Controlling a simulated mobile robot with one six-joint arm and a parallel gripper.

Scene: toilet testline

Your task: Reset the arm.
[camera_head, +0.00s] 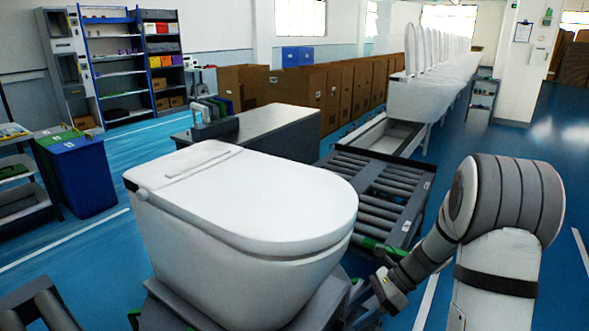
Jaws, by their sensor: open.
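My arm (505,215) rises at the right and bends down and left to my gripper (378,292), low in the picture, right of a white toilet. The gripper is small and dark here; its jaws are open and I see nothing held between them. The toilet (250,200) has its lid closed and rests on a dark roller stand. The gripper is close beside the toilet's lower right side; I cannot tell whether they touch.
A roller conveyor (375,195) runs behind the toilet toward a long row of white toilets (435,90). A grey bench (265,130) stands behind left, a blue bin (80,172) at the left. Blue floor (555,200) is open at the right.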

